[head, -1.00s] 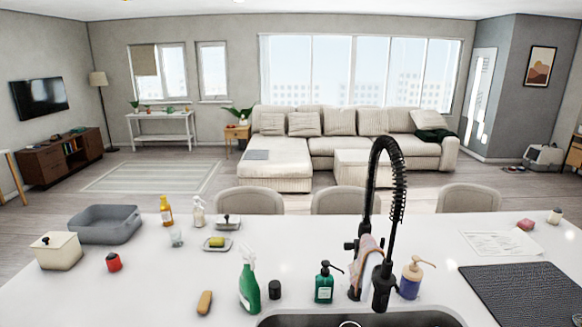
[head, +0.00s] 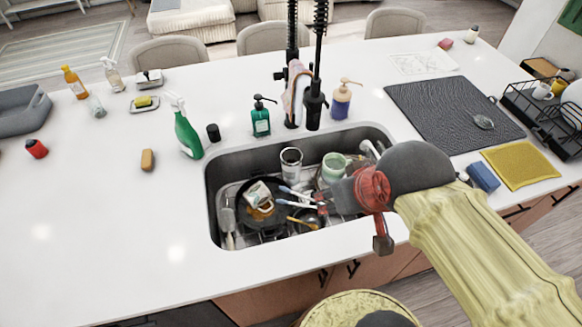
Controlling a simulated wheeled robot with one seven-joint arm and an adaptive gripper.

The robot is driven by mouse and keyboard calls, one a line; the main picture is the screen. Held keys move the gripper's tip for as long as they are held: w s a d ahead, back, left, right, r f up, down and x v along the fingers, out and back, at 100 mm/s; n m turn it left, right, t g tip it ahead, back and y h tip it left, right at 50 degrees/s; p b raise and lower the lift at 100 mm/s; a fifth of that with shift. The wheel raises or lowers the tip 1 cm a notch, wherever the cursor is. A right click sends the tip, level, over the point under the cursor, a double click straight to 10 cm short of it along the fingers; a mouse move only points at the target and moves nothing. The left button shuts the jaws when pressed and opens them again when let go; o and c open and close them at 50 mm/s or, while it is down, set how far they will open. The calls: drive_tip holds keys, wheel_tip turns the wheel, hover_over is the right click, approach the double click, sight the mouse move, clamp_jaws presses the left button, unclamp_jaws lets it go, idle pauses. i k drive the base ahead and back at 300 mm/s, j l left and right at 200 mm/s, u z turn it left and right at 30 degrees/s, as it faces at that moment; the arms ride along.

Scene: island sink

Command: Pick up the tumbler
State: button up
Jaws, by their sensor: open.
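A silvery cylindrical cup (head: 291,163), which looks like a tumbler, stands in the back of the sink in the head view. A small clear glass (head: 97,106) stands far left on the counter; I cannot tell for certain which of the two is the tumbler. My gripper (head: 318,203) is open over the sink, to the right of and nearer than the silvery cup. It appears apart from the cup, with cluttered dishes around and below it. My wrist and gripper hide part of the sink's right side.
The sink (head: 213,193) holds a dark pan (head: 247,228), a patterned mug (head: 258,193), a green cup (head: 334,166) and utensils. The black faucet (head: 313,105) rises behind it. Soap bottles (head: 261,122) stand along the back edge.

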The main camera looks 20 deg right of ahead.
sight(291, 158)
drive_tip(key=k+j+z, duration=0.35)
drive_tip(key=k+z, duration=0.15)
drive_tip(key=j+z, duration=0.25)
drive_tip(key=z, duration=0.15)
drive_tip(key=j+z, duration=0.35)
drive_tip(key=k+j+z, duration=0.1)
drive_tip(key=z, duration=0.3)
drive_tip(key=j, duration=0.05)
